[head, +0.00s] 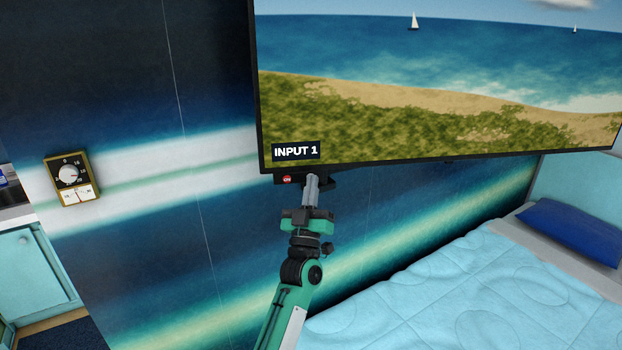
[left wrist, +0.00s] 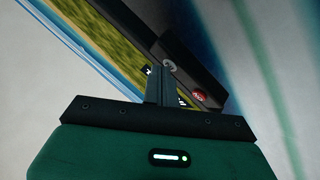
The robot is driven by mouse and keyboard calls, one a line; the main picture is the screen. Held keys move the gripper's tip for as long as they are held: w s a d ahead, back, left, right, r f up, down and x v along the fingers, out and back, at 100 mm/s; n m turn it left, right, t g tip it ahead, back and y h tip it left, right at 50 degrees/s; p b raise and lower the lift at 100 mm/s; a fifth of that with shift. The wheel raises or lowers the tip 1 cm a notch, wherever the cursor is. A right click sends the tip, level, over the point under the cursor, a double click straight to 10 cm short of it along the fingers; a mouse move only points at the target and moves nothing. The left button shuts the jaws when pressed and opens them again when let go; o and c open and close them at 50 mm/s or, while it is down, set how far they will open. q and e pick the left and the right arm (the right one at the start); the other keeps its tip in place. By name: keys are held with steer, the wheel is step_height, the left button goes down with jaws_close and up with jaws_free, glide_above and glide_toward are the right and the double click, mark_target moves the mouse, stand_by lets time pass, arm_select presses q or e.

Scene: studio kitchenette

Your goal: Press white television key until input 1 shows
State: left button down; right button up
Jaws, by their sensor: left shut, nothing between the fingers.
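The television (head: 440,90) hangs on the wall and shows a beach picture with the label "INPUT 1" (head: 296,152) at its lower left. A small dark key panel sits under its lower left corner. A red key (head: 287,179) shows on it, and also in the left wrist view (left wrist: 200,96). A pale grey-white round key (left wrist: 169,65) shows beside the fingertips in the left wrist view; in the head view my gripper hides it. My left gripper (head: 312,179) is shut and empty, its tips at the panel. I cannot tell whether they touch the key. My right gripper is out of view.
A bed (head: 470,290) with a pale blue quilt and a dark blue pillow (head: 573,230) stands at the right below the television. A dial thermostat (head: 70,180) is on the wall at left. A turquoise cabinet (head: 25,270) stands at far left.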

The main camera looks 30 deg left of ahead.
arm_select(q)
steer(key=shift+s+d, duration=0.45)
steer(key=shift+s, duration=0.15)
steer(key=shift+p, duration=0.3)
steer(key=s+d, duration=0.1)
steer(key=s, duration=0.1)
steer(key=s+d+p, duration=0.1)
steer(key=s+d, duration=0.1)
stand_by(0.4)
